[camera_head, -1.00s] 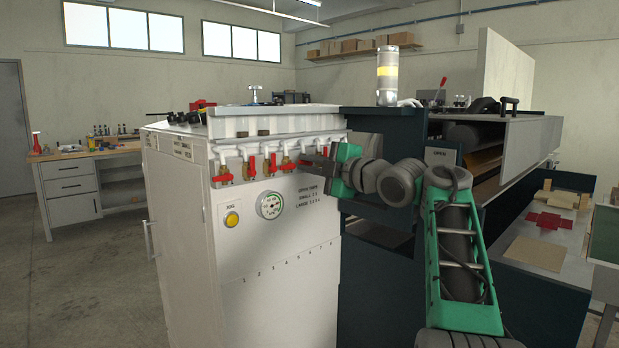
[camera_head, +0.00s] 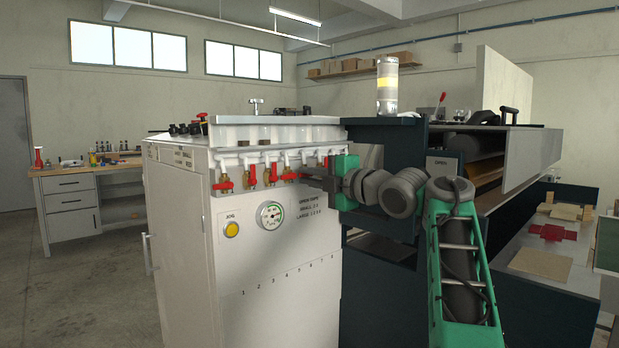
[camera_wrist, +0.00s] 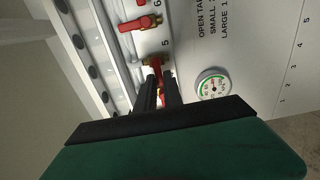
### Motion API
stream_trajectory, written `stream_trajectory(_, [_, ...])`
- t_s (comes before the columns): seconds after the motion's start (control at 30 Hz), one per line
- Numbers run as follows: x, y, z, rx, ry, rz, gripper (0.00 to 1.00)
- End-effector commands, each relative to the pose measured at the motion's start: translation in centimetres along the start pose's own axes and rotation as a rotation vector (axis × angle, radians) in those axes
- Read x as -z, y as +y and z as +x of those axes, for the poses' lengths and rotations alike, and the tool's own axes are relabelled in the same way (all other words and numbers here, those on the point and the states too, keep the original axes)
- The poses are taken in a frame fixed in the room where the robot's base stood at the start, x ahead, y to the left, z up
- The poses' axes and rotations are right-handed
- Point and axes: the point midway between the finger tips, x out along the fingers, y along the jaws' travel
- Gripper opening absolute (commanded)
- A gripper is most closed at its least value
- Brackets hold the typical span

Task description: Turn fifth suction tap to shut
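The row of suction taps with red handles and brass bodies runs along the top of the white cabinet (camera_head: 275,250). In the wrist view the fifth tap (camera_wrist: 156,61) sits beside the printed 5, its red handle running down between my gripper's dark fingers (camera_wrist: 160,92). The fingers flank the handle closely; whether they press on it is unclear. The sixth tap's red handle (camera_wrist: 140,23) lies crosswise above. In the head view my gripper (camera_head: 308,174) reaches in from the right at tap height and hides part of the row.
A round gauge (camera_head: 270,215) and a yellow button (camera_head: 231,229) are on the panel below the taps. Neighbouring taps (camera_head: 250,175) stand close to the left.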

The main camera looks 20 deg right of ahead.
Motion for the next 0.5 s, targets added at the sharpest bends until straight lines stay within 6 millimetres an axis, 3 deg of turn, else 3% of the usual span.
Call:
stream_trajectory(0.23, [-0.02,-0.07,0.01,0.001,0.000,0.002,0.31])
stream_trajectory(0.5, [-0.05,0.01,-0.21,0.000,-0.001,0.001,0.32])
